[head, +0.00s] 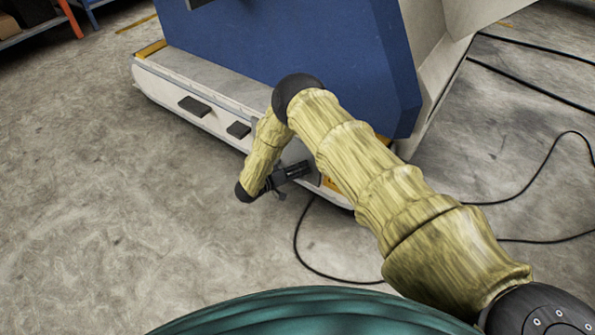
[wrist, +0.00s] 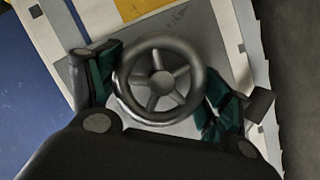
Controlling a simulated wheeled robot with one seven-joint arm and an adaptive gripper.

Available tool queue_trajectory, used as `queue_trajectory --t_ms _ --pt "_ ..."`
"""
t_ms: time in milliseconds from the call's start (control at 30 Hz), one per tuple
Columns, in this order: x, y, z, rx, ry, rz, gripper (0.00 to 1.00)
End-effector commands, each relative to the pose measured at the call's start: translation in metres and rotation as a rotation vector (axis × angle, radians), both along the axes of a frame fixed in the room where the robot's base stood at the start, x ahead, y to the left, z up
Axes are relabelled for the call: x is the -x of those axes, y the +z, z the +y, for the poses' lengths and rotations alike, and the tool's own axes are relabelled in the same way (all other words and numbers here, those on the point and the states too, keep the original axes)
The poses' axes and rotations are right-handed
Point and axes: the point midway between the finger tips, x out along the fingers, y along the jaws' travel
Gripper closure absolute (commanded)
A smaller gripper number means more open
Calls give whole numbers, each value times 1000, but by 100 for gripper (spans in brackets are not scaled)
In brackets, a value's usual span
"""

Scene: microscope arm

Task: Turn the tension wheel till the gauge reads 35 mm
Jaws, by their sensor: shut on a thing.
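The tension wheel (wrist: 160,82), a grey spoked handwheel, fills the middle of the wrist view. My gripper (wrist: 162,86) has its two green-padded fingers on opposite sides of the rim, upper left and lower right, and is shut on the wheel. In the head view my gripper (head: 291,172) is at the low front side of the machine, near its right end; the wheel cannot be made out there. No gauge scale or reading can be made out in either view.
The blue machine body (head: 290,60) rises above a pale base (head: 170,88) with dark blocks along its side. Black cables (head: 325,272) lie on the concrete floor to the right and under my arm. The floor at left is clear. An orange-framed shelf (head: 70,18) stands far back left.

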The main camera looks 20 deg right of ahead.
Motion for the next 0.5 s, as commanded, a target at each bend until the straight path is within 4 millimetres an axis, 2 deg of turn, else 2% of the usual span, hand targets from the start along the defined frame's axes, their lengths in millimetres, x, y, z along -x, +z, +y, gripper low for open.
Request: queue_trajectory --t_ms 33,67,167,500 --pt "3 -2 0 -1 -2 5 46" --pt "3 -2 0 -1 -2 5 17" --pt "3 -2 0 0 -2 4 0" --pt "1 -1 1 -1 0 1 0"
